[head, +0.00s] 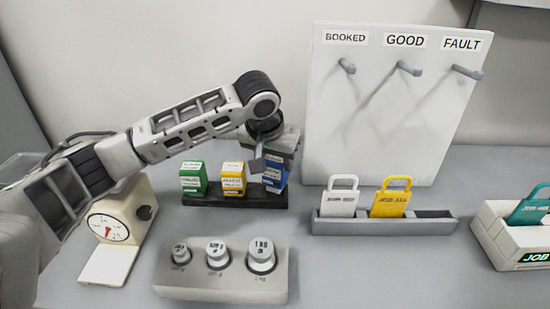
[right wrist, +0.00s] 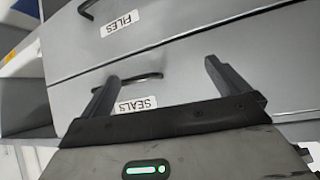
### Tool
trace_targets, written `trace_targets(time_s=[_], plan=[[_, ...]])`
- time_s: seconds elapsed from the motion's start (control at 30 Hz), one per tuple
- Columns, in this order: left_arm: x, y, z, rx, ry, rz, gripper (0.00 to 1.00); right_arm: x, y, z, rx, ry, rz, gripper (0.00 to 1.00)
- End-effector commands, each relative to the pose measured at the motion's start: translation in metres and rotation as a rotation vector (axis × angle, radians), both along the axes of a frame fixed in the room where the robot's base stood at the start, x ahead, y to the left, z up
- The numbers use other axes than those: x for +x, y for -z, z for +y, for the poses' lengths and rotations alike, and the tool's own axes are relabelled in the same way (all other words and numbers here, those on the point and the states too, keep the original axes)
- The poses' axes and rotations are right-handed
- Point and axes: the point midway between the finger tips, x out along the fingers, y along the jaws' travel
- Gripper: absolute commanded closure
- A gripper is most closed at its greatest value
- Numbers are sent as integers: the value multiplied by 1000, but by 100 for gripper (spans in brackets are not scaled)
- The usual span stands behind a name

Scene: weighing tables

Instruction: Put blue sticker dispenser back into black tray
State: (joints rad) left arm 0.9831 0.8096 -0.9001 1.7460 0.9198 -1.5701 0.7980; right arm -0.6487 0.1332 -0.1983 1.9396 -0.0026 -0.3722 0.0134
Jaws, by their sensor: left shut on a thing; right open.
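The blue sticker dispenser (head: 274,174) is at the right end of the black tray (head: 236,203), in the head view. My left gripper (head: 264,163) reaches down from above and is shut on it. The dispenser looks upright; its top is partly hidden by the gripper, and I cannot tell whether its base touches the tray. A green dispenser (head: 194,178) and a yellow dispenser (head: 233,178) stand in the tray to its left. My right gripper (right wrist: 165,85) is open and empty in the right wrist view, in front of grey drawers.
A dial scale (head: 117,220) and a block of weights (head: 222,283) stand nearer. A grey rack (head: 340,226) holds white and yellow tags, right of the tray. A pegboard (head: 385,120) stands behind it. Drawers labelled FILES and SEALS (right wrist: 190,75) fill the right wrist view.

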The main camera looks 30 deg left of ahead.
Motion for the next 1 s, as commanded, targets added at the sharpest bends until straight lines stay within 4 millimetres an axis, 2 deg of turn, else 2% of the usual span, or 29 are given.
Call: trace_targets(time_s=[0.53, 1.0], plan=[[0, 0, 0, -1, -1, -1, 73, 0, 0, -1, -1, 1, 0, 0], [0, 13, 0, -2, 0, -1, 73, 0, 4, -1, -1, 1, 1, 0]])
